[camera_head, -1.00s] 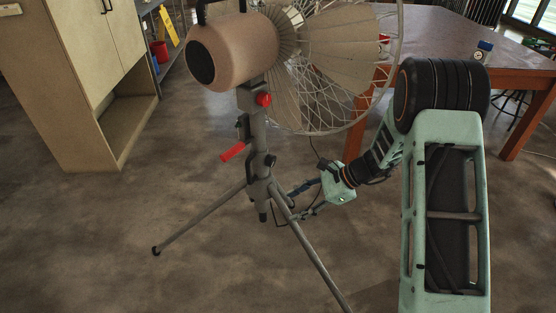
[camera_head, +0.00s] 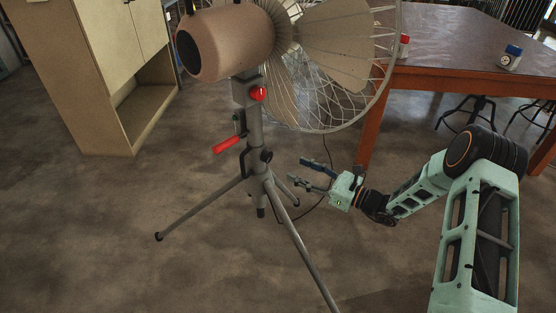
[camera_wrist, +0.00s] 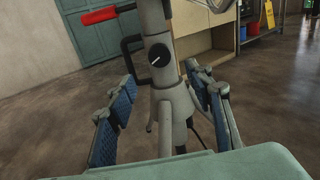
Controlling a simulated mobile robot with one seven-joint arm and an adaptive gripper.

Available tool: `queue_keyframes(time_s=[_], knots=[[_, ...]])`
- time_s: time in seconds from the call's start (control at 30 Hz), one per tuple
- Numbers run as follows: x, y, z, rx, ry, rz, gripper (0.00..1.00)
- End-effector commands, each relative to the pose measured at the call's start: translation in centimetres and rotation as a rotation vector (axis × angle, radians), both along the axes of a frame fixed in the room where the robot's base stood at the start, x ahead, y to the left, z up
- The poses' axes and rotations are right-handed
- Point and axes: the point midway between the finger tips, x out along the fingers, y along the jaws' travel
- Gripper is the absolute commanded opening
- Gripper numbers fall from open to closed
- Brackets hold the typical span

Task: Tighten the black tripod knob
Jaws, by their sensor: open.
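The black tripod knob (camera_head: 267,156) is on the right side of the grey tripod post (camera_head: 255,125), just above where the legs spread. In the wrist view it is a round black knob (camera_wrist: 159,54) with a white line slanting up to the right. My gripper (camera_head: 298,172) is open and empty, to the right of the knob and a little lower, its fingers pointing toward the post. In the wrist view, my two blue-padded fingers (camera_wrist: 160,98) flank the post with the knob framed above and between them. They look apart from the knob.
A large fan (camera_head: 325,60) sits on top of the tripod. A red lever (camera_head: 227,145) and a red knob (camera_head: 258,94) are on the post. A tripod leg (camera_head: 303,250) spreads toward the front. A table (camera_head: 450,75) stands behind right, a cabinet (camera_head: 105,90) left.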

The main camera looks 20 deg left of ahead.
Motion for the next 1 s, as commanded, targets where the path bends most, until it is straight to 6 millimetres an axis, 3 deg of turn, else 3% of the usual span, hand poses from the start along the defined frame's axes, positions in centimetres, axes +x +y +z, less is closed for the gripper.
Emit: queue_keyframes(time_s=[0.5, 0.7, 0.97, 1.0], knots=[[2.4, 8.5, -0.2, -0.003, -0.002, 0.005, 0.47], [2.7, 9.6, -0.1, -0.003, 0.0, 0.003, 0.47], [2.8, 9.7, -0.1, -0.003, 0.001, 0.003, 0.47], [2.8, 9.7, -0.1, -0.003, 0.001, 0.003, 0.43]])
